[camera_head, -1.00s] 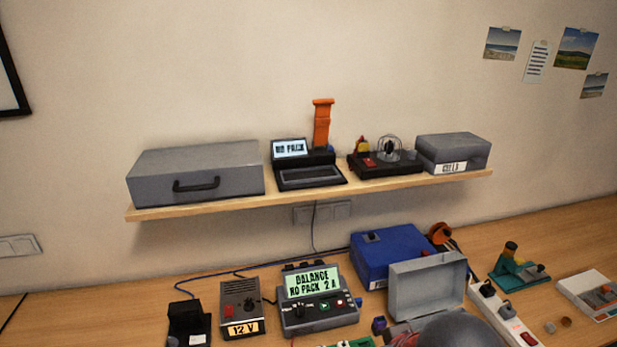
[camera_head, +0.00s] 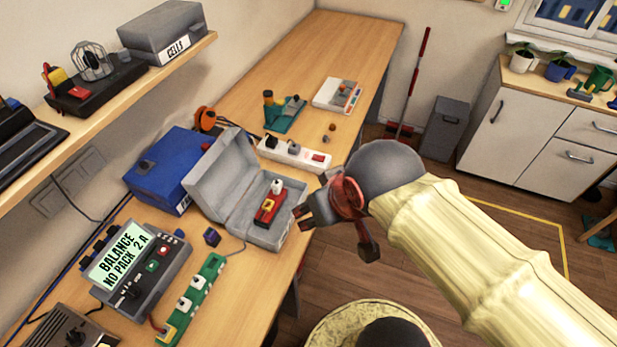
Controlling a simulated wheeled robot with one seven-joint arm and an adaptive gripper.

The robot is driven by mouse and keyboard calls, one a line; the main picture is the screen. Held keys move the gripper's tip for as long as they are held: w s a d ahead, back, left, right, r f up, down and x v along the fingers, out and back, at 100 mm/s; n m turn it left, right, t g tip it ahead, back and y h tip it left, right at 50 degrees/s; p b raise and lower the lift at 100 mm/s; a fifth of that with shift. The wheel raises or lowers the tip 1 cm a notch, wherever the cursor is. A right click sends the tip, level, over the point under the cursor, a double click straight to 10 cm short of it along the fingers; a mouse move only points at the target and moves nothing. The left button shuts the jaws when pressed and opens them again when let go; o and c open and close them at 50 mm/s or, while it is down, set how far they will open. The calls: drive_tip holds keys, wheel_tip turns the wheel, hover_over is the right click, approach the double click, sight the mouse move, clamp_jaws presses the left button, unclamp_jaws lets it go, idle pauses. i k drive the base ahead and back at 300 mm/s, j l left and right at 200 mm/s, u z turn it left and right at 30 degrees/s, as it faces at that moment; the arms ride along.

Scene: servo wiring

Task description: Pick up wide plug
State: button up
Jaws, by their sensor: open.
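My gripper (camera_head: 304,217) is open and empty, at the right end of the open grey case (camera_head: 215,165), near the bench's front edge. A red block (camera_head: 269,208) with a yellow mark stands in the case, with a small white plug-like piece (camera_head: 277,187) at its top end. A green board (camera_head: 204,290) in front of the case carries white connectors (camera_head: 184,305) and a yellow piece at its near end. I cannot tell which of these small pieces is the wide plug.
A balance charger (camera_head: 130,265) stands left of the green board, and a small dark purple cube (camera_head: 211,237) lies between. Behind are a blue box (camera_head: 170,165) and a white power strip (camera_head: 293,152). The bench's far end (camera_head: 330,45) is clear.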

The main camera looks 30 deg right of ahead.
sight(276, 186)
drive_tip(key=i+l+u, duration=0.2)
drive_tip(key=l+u, duration=0.15)
drive_tip(key=i+l+u, duration=0.1)
drive_tip(key=l+u, duration=0.25)
drive_tip(key=l, duration=0.15)
drive_tip(key=i+l+u, duration=0.1)
drive_tip(key=l+u, duration=0.2)
drive_tip(key=l, duration=0.15)
drive_tip(key=l+u, duration=0.35)
drive_tip(key=l, duration=0.15)
